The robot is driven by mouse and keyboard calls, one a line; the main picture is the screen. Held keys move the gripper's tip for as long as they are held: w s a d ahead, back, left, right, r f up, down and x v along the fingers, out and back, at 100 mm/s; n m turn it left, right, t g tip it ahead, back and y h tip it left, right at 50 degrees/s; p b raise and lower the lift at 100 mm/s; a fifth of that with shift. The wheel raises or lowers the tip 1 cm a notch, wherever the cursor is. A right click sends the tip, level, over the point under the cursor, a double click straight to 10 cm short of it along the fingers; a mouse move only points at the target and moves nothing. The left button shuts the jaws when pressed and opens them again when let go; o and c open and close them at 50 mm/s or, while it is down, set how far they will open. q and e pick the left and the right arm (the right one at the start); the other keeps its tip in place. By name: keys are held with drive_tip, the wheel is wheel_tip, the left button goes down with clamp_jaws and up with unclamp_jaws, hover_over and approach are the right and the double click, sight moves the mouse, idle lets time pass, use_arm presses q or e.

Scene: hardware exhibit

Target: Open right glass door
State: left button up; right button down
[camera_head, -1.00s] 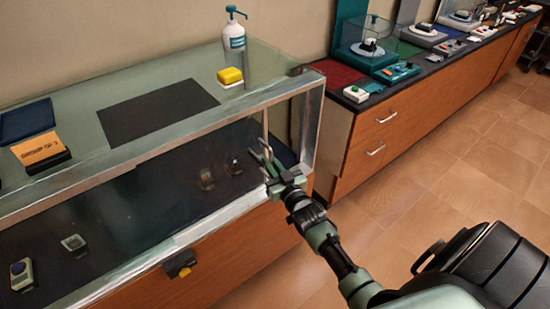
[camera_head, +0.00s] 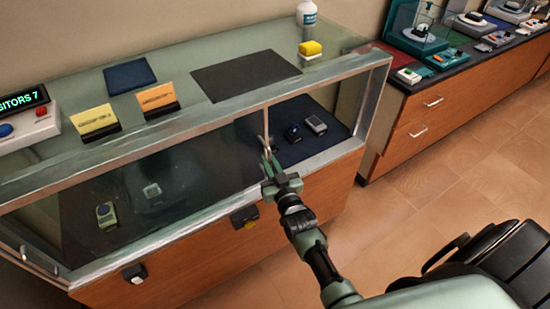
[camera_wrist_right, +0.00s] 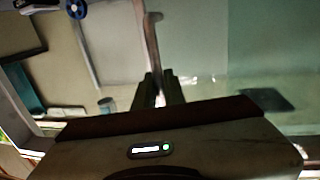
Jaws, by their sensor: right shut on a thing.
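The right glass door (camera_head: 235,145) is in the front of the long display case (camera_head: 205,121). It stands slid to the left, with its upright edge near mid-case. The case's right part is open, and two small devices (camera_head: 293,132) (camera_head: 316,125) show clearly on a dark mat inside. My right gripper (camera_head: 267,158) is at the door's edge, shut on its slim upright handle. In the right wrist view the handle (camera_wrist_right: 153,45) runs down between the two fingers (camera_wrist_right: 159,88). My left gripper is not in view.
A yellow-topped box (camera_head: 311,49) and a pump bottle (camera_head: 306,14) stand on the case top, beside a black mat (camera_head: 245,75). Small black locks (camera_head: 244,216) are on the wooden front. A wooden cabinet (camera_head: 420,120) stands right.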

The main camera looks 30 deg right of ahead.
drive_tip(key=shift+a, duration=0.25)
drive_tip(key=c, duration=1.8)
unclamp_jaws()
drive_tip(key=shift+o, duration=0.2)
drive_tip(key=shift+s, duration=0.1)
drive_tip(key=s, duration=0.7)
drive_tip(key=shift+s+a+b, duration=0.3)
drive_tip(key=shift+a+b, duration=0.05)
drive_tip(key=shift+a, duration=0.1)
